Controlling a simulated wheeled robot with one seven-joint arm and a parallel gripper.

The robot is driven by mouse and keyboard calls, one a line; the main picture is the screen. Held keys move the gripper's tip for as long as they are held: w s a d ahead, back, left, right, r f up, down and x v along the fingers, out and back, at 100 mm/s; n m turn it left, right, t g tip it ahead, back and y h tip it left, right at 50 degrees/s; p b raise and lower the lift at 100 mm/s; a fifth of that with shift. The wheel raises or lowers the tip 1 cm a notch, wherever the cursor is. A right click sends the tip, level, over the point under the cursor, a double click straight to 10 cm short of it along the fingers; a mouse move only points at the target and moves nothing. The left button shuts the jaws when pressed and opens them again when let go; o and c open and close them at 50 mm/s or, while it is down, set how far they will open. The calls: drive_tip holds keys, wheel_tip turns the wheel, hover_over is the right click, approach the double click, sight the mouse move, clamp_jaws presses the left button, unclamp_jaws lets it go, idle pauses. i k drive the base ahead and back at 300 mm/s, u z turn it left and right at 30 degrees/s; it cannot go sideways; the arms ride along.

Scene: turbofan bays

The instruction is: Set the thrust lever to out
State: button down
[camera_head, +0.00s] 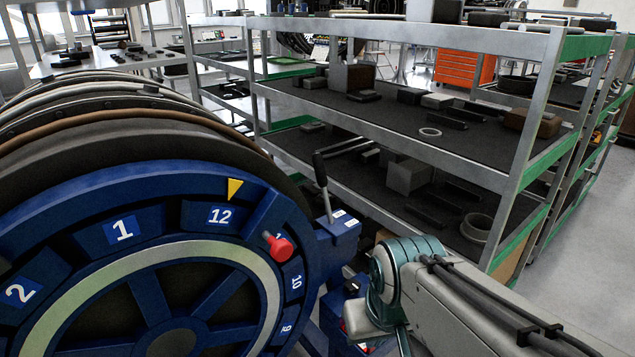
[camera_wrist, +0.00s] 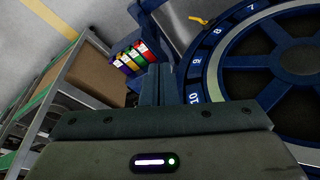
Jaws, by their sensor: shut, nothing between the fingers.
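A lever (camera_head: 321,174) with a black grip and a thin metal shaft stands on a blue box (camera_head: 340,229) beside the numbered wheel. It leans slightly left, and small white labels lie on the box by its base; I cannot read them. My gripper (camera_wrist: 158,80) shows in the wrist view with its two dark fingers together and nothing between them. In the head view my arm is at the lower right, below and right of the lever, and the fingers cannot be made out there. I cannot make out the lever in the wrist view.
A large blue numbered wheel (camera_head: 122,230) with a red knob (camera_head: 279,247) and yellow pointer (camera_head: 234,188) fills the left. A metal shelf rack (camera_head: 400,130) stands behind the lever. The wrist view shows coloured labelled blocks (camera_wrist: 131,57) near the fingers and a brown box (camera_wrist: 95,75).

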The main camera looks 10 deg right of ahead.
sight(318, 160)
drive_tip(key=u, duration=1.3)
drive_tip(key=k, duration=0.8)
drive_tip(key=z, duration=0.7)
drive_tip(key=i, duration=1)
